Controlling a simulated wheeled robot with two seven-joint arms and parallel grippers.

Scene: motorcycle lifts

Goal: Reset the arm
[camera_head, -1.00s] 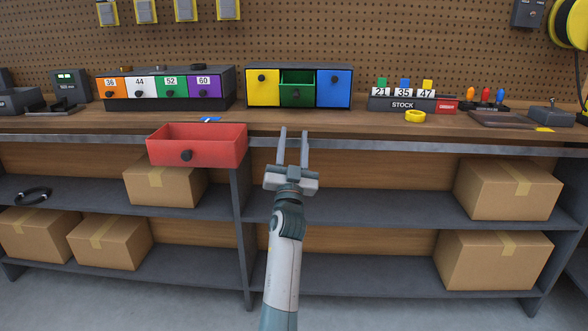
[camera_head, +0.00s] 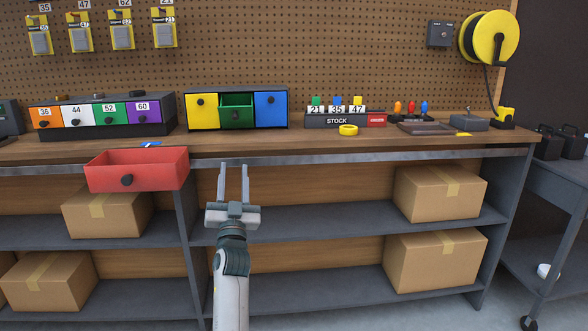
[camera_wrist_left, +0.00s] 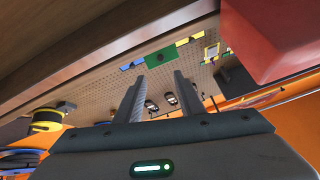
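My left gripper (camera_head: 234,184) is in front of the workbench, just below its front edge. Its two fingers point up and stand apart with nothing between them. In the left wrist view the same fingers (camera_wrist_left: 158,95) are also apart and empty. An open red drawer (camera_head: 137,170) juts out from the bench to the left of the gripper and does not touch it. It shows at the upper right in the left wrist view (camera_wrist_left: 275,40). My right gripper is not in view.
The wooden bench top (camera_head: 300,145) carries a numbered drawer box (camera_head: 100,116), a yellow, green and blue drawer box (camera_head: 236,108) with the green drawer pulled out, and a STOCK rack (camera_head: 338,120). Cardboard boxes (camera_head: 440,193) sit on the shelves below. A grey cart (camera_head: 550,190) stands at the right.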

